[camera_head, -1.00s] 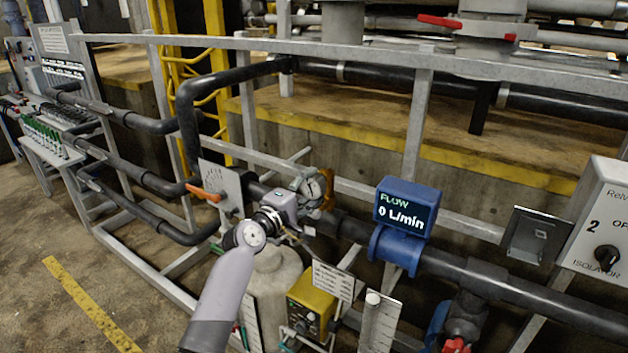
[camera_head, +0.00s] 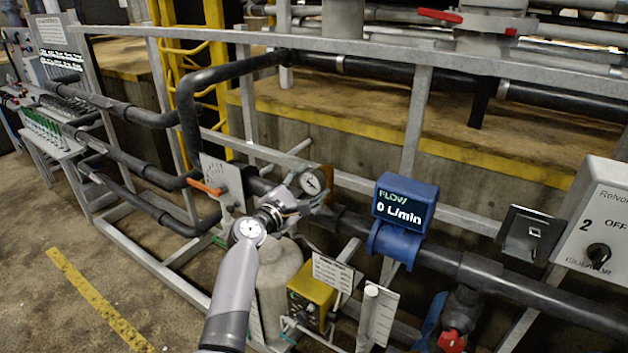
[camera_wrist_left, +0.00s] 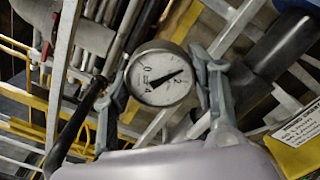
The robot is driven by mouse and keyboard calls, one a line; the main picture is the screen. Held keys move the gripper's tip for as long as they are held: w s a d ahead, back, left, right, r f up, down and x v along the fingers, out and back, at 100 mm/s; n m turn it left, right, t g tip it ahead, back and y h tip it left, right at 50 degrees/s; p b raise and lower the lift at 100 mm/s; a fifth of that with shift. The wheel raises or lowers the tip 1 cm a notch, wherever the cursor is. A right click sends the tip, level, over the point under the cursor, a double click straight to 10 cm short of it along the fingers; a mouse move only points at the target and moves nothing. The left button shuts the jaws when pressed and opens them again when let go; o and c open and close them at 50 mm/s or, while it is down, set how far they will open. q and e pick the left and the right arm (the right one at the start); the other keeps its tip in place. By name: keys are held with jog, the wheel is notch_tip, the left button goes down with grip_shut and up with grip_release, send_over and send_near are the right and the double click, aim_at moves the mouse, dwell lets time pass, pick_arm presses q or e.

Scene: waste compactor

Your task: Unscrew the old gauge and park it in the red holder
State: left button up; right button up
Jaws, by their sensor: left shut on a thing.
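The old gauge (camera_head: 313,182) has a round white dial with a dark needle and a grey metal rim. It sits by the dark horizontal pipe, just left of the blue flow meter. My left gripper (camera_head: 300,202) is shut on it. In the left wrist view the gauge (camera_wrist_left: 160,76) fills the space between the two grey fingers (camera_wrist_left: 163,95), dial facing the camera. Its stem and thread are hidden, so I cannot tell whether it is still screwed in. I cannot make out a red holder. My right gripper is out of view.
The blue flow meter (camera_head: 404,204) reads 0 L/min. A plate with an orange lever (camera_head: 208,187) stands left of the gripper. Below are a yellow box (camera_head: 311,298), a pale tank (camera_head: 281,275) and a white label plate (camera_head: 332,272). Grey rails (camera_head: 416,110) run behind.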

pick_arm(q)
jog(key=o, duration=1.4)
jog(key=shift+c, duration=0.2)
jog(key=shift+c, duration=0.3)
